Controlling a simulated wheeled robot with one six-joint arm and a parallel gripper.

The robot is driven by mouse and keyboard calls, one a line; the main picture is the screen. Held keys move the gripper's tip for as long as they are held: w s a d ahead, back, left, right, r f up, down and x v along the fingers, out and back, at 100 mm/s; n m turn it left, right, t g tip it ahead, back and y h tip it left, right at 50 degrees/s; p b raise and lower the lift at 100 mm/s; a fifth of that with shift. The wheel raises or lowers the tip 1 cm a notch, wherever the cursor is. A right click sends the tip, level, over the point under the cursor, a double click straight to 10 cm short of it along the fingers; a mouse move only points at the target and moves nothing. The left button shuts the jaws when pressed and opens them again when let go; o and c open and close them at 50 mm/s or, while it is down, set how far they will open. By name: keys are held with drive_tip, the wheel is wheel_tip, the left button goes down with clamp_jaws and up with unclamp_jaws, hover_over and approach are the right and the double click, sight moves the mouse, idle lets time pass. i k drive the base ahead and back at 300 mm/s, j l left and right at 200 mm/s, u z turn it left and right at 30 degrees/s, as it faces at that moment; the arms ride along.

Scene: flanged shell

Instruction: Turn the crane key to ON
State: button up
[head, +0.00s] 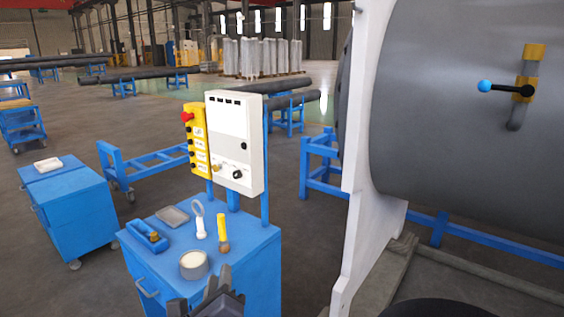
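A white control panel (235,142) stands upright on posts at the back of a blue cart. Low on its face are small controls: a pale, brassy one (218,167) at the left and a black round knob (238,174) at the right. One may be the crane key, but they are too small to tell which, or how it is set. A yellow pendant box (196,140) with a red button is beside the panel's left edge. My gripper (208,292) is dark and low at the cart's front edge, below and apart from the panel. Its opening is unclear.
The blue cart (262,245) carries a white-topped round tin (194,264), a magnifier-like tool (199,220), a brush (223,235), a grey tray (172,215) and a blue tool (147,236). A large grey shell (450,130) with a white flange (362,170) blocks the right. Another blue cart (75,212) stands left.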

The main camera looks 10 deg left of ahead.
sight(216, 168)
drive_tip(key=i+j+z, duration=0.1)
drive_tip(key=j+z, duration=0.35)
drive_tip(key=j, duration=0.25)
drive_tip(key=j+z, duration=0.5)
drive_tip(key=j, duration=0.2)
drive_tip(key=k+j+z, duration=0.2)
drive_tip(key=j+z, duration=0.25)
drive_tip(key=j, duration=0.25)
drive_tip(key=k+j, duration=0.1)
drive_tip(key=j, duration=0.3)
drive_tip(key=k+j, duration=0.1)
drive_tip(key=j, duration=0.35)
drive_tip(key=k+j, duration=0.1)
drive_tip(key=j, duration=0.3)
